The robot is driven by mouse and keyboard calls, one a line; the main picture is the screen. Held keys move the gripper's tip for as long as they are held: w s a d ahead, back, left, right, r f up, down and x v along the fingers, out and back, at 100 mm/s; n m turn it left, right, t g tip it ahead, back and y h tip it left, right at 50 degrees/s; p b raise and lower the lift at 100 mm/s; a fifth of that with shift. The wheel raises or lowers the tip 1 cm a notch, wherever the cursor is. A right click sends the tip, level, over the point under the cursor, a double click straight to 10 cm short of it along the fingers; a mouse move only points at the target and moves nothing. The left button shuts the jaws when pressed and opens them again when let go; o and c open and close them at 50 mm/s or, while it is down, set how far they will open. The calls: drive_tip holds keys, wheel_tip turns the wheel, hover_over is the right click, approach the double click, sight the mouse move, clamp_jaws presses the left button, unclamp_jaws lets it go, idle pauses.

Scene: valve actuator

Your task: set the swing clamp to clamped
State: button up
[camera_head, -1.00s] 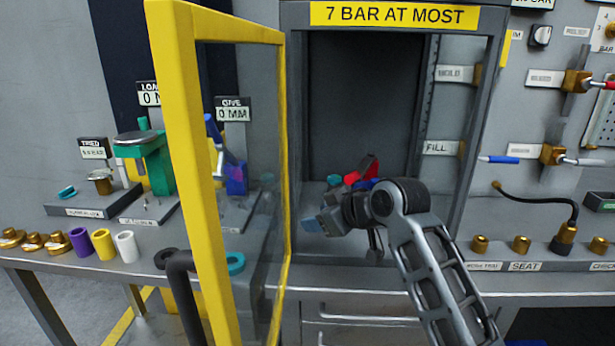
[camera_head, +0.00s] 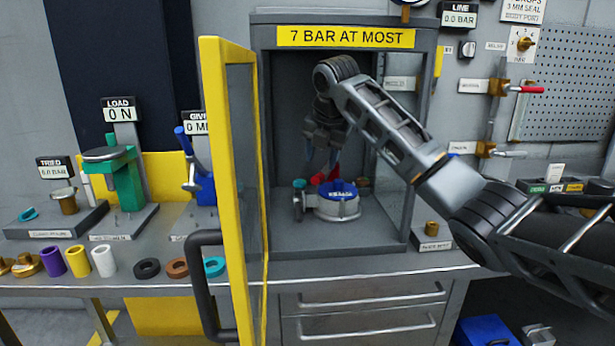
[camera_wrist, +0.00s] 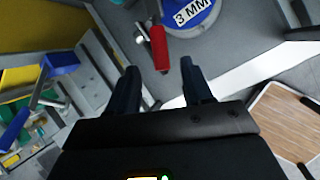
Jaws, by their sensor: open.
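The swing clamp's red handle (camera_head: 319,178) stands inside the open chamber, beside a round silver body with a blue top (camera_head: 343,188). In the wrist view the red handle (camera_wrist: 158,47) lies just beyond my fingertips, with the blue top (camera_wrist: 185,18) marked "3 MM" behind it. My gripper (camera_head: 322,155) is open, pointing down into the chamber above the handle; its fingers also show in the wrist view (camera_wrist: 165,75). The handle looks to be between the fingers' lines but is not gripped. The clamp's arm and its exact position are partly hidden.
The yellow-framed door (camera_head: 222,170) stands open at the chamber's left. The chamber's side walls and top frame (camera_head: 345,18) surround my arm closely. Small teal (camera_head: 299,184) and brown pieces sit near the silver body. The chamber floor in front is clear.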

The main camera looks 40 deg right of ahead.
sight(319, 175)
drive_tip(key=shift+p+x, duration=0.4)
drive_tip(key=shift+x, duration=3.05)
drive_tip(key=shift+a, duration=0.1)
clamp_jaws()
drive_tip(key=shift+s, duration=0.1)
